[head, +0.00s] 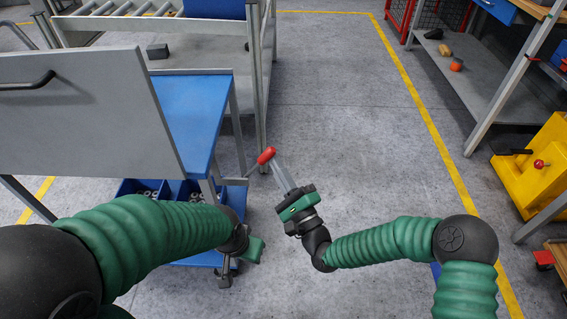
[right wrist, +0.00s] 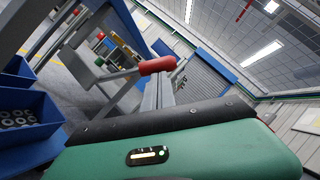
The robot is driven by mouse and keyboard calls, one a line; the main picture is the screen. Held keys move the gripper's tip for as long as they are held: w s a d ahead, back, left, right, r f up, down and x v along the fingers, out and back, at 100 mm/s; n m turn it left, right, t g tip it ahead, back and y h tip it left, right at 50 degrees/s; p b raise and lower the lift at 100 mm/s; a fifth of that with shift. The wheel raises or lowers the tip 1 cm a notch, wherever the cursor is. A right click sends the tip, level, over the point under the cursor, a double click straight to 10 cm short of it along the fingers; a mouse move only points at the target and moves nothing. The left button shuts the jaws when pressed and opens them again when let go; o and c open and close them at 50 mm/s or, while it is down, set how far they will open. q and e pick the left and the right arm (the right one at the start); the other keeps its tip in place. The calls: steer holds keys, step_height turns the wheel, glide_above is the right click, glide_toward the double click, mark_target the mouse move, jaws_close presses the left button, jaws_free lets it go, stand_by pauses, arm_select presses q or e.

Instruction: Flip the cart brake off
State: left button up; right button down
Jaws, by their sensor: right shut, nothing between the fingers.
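The cart (head: 196,105) has a blue top and grey legs, and stands at the left. Its brake lever has a red grip (head: 266,155) on a thin rod that angles out from the cart's right side. The red grip also shows in the right wrist view (right wrist: 157,65). My right gripper (head: 278,168) is shut and empty, its fingertips right at the red grip. I cannot tell whether they touch it. My left gripper (head: 252,248) is low beside the cart's lower shelf, partly hidden by its own arm. Its fingers cannot be made out.
Blue bins (right wrist: 22,112) with metal rings sit on the cart's lower shelf. A grey panel with a black handle (head: 85,115) covers the left. A roller rack (head: 256,75) stands behind. A yellow machine (head: 530,165) and a shelf are at the right. The floor between is clear.

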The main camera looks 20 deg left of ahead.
mark_target(260, 157)
steer(key=a+r+n+g+p, duration=0.1)
steer(key=n+p, duration=0.1)
steer(key=s+a+r+n+g+p, duration=0.1)
steer(key=a+r+p, duration=0.1)
steer(key=p, duration=0.1)
steer(key=a+r+n+g+h+p, duration=0.1)
steer(key=n+p, duration=0.1)
steer(key=p, duration=0.1)
steer(key=shift+s+a+r+n, duration=0.15)
steer(key=shift+r+n, duration=0.05)
steer(key=shift+n, duration=0.1)
steer(key=shift+s+a+n+g+h+p, duration=0.2)
steer(key=shift+a+n+p, duration=0.1)
steer(key=shift+a+p, duration=0.3)
steer(key=shift+s+a+n+g+h+p, duration=0.1)
steer(key=shift+s+a+n+g+p, duration=0.2)
steer(key=shift+a, duration=0.4)
steer(key=shift+w+a, duration=0.1)
steer(key=shift+w, duration=0.1)
